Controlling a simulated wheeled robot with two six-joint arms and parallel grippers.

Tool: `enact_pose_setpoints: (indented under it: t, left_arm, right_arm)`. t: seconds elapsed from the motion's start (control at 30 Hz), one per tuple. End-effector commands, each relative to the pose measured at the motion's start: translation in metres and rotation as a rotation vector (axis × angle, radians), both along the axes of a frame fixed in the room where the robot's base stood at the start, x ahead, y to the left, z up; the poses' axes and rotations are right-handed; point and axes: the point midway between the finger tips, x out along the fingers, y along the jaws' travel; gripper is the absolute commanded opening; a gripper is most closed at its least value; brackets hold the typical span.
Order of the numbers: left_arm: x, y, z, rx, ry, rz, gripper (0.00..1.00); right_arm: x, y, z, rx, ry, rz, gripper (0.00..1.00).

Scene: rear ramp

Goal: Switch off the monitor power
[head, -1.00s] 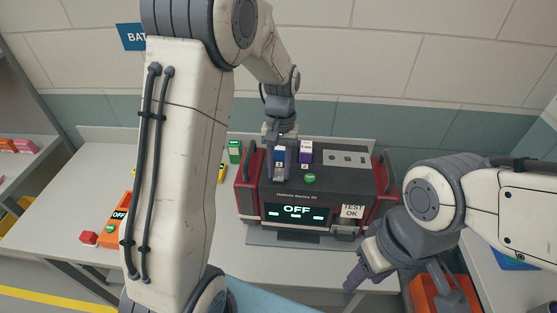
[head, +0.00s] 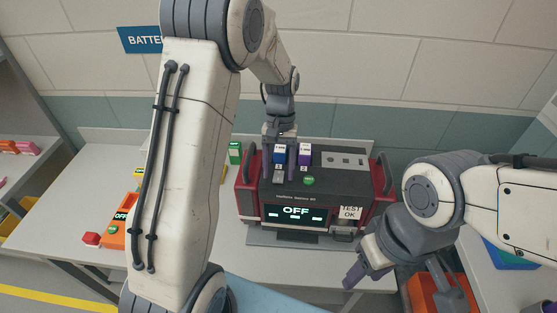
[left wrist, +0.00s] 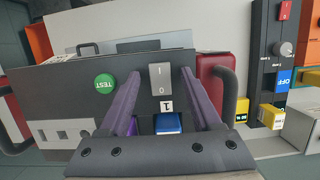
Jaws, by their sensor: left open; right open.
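The monitor (head: 265,190) is a dark case with red sides on the bench. Its front screen (head: 295,214) reads OFF, beside a label (head: 350,212) reading TEST OK. On its top is a grey rocker switch (left wrist: 160,80) marked I and O, with a label "1" below it, near a green TEST button (left wrist: 105,84). My left gripper (head: 281,172) is open above the top; in the left wrist view its purple fingers (left wrist: 159,74) stand either side of the switch, holding nothing. Contact cannot be told. My right gripper (head: 400,284) is open and empty at the front right.
A blue block (head: 280,148) and a purple block (head: 305,152) stand behind the switch. A green block (head: 235,151) is left of the monitor. An orange bin (head: 424,294) is at lower right.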

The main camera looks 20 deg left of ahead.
Motion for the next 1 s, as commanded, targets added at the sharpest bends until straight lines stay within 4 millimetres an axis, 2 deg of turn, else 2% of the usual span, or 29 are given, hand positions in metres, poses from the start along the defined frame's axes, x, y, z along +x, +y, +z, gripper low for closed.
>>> enact_pose_setpoints:
  t: [0.17,0.4,0.53,0.7,1.0]
  left_arm:
    - [0.008,0.002,0.024,0.001,-0.007,0.000,0.65]
    - [0.020,0.005,0.070,0.000,-0.007,0.001,0.65]
    - [0.024,0.006,0.088,0.000,-0.004,0.000,0.65]
    - [0.025,0.007,0.098,0.001,-0.002,0.001,0.65]
    - [0.025,0.007,0.099,0.000,-0.001,0.001,0.65]
  right_arm:
    - [0.000,0.000,-0.009,0.000,0.000,-0.001,0.50]
    - [0.000,0.000,-0.018,0.000,0.000,-0.003,0.50]
    - [0.000,0.000,-0.020,0.000,0.000,-0.003,0.50]
    - [0.000,0.000,-0.021,0.000,0.000,-0.003,0.50]
    - [0.000,0.000,-0.021,0.000,0.000,-0.003,0.50]
